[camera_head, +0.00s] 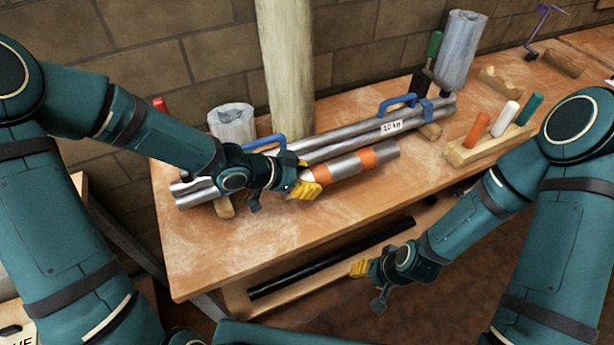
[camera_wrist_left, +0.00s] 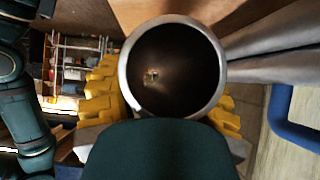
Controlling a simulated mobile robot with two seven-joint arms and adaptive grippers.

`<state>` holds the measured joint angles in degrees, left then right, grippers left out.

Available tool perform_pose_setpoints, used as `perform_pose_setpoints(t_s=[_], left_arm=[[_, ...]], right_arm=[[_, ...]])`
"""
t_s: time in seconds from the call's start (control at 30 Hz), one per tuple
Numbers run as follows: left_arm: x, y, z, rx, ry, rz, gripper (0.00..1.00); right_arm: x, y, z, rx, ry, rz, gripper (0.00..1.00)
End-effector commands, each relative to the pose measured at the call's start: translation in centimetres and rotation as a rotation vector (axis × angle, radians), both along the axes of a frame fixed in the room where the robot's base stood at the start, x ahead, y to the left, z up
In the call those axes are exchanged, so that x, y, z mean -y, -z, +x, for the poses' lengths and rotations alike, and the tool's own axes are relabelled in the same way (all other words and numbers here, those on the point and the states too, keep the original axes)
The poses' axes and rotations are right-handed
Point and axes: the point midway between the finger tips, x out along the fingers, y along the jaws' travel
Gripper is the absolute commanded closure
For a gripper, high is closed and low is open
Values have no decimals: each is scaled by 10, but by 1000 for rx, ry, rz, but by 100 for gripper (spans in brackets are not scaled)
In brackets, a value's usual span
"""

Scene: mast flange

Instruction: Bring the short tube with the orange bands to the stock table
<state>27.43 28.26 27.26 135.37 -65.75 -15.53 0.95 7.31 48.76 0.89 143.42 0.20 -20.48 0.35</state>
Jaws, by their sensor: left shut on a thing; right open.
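The short grey tube with orange bands (camera_head: 346,168) lies along the front of the long tubes, over the wooden table (camera_head: 290,225). My left gripper (camera_head: 304,184) is shut on its left end. In the left wrist view the tube's open round end (camera_wrist_left: 172,66) sits between the yellow fingers, facing the camera. I cannot tell whether the tube touches the table. My right gripper (camera_head: 359,268) is open and empty, low in front of the table's edge. I cannot tell which surface is the stock table.
A wooden post (camera_head: 287,70) and grey cylinders (camera_head: 459,50) stand behind. A block with coloured handles (camera_head: 490,142) is at the right. The table's front left is bare.

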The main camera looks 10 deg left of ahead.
Motion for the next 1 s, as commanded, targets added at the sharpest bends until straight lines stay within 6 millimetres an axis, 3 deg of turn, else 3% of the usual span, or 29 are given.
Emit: perform_pose_setpoints(t_s=[0.57, 1.0], left_arm=[[-1, 34, -1, 4, -1, -3, 94], [-1, 65, -1, 5, 0, -3, 94]], right_arm=[[-1, 29, -7, -16, -13, 4, 53], [-1, 56, -2, -3, -10, 2, 53]])
